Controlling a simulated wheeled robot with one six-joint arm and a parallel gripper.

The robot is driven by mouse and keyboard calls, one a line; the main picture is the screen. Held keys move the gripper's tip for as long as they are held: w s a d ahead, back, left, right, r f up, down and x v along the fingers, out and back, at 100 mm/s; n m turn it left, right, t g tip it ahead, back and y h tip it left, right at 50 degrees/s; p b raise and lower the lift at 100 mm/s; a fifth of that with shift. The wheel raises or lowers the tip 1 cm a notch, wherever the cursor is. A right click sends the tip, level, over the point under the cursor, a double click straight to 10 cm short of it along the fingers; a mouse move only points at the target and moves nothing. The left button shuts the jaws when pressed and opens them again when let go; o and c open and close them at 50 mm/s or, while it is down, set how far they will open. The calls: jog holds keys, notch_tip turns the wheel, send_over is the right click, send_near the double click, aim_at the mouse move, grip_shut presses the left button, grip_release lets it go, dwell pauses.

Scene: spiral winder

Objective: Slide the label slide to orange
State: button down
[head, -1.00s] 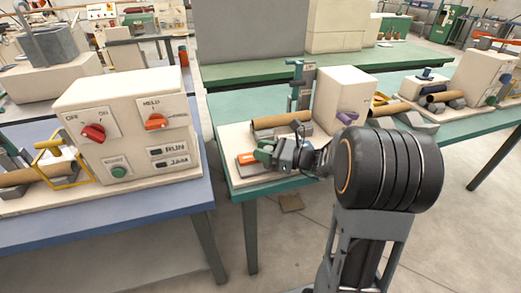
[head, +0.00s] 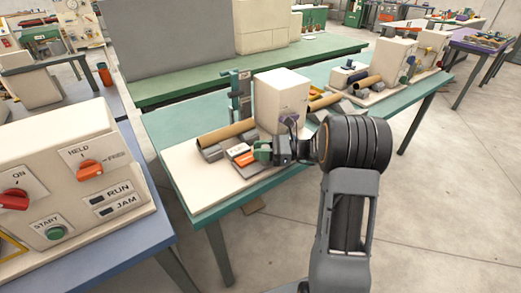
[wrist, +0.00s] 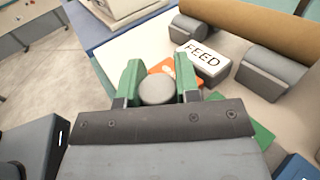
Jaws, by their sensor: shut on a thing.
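My gripper (wrist: 157,93) is shut on the round grey knob of the label slide (wrist: 157,89), with a green finger on each side in the wrist view. An orange patch (wrist: 163,67) lies just beyond the knob, partly hidden by the knob and fingers. A green patch (wrist: 264,136) and a blue patch (wrist: 295,167) show to the lower right. A white FEED label (wrist: 204,58) sits on a grey block beside the orange patch. In the head view, my gripper (head: 263,153) is at the front of the winder, right of the orange patch (head: 243,158).
A brown tube (head: 228,133) rests on grey supports behind the slide. A cream box (head: 282,100) stands to its right on the teal table (head: 160,125). A control panel (head: 75,175) with START, RUN and JAM fills the left. Floor is clear at right.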

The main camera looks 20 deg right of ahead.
jog(key=shift+w+d, duration=0.1)
jog(key=shift+d, duration=0.05)
jog(key=c, duration=1.2)
grip_release()
jog(key=shift+o, duration=0.6)
jog(key=shift+d, duration=0.15)
jog(key=shift+o, duration=1.3)
jog(key=v, duration=1.3)
jog(key=shift+s+d, duration=0.25)
jog(key=shift+d, duration=0.05)
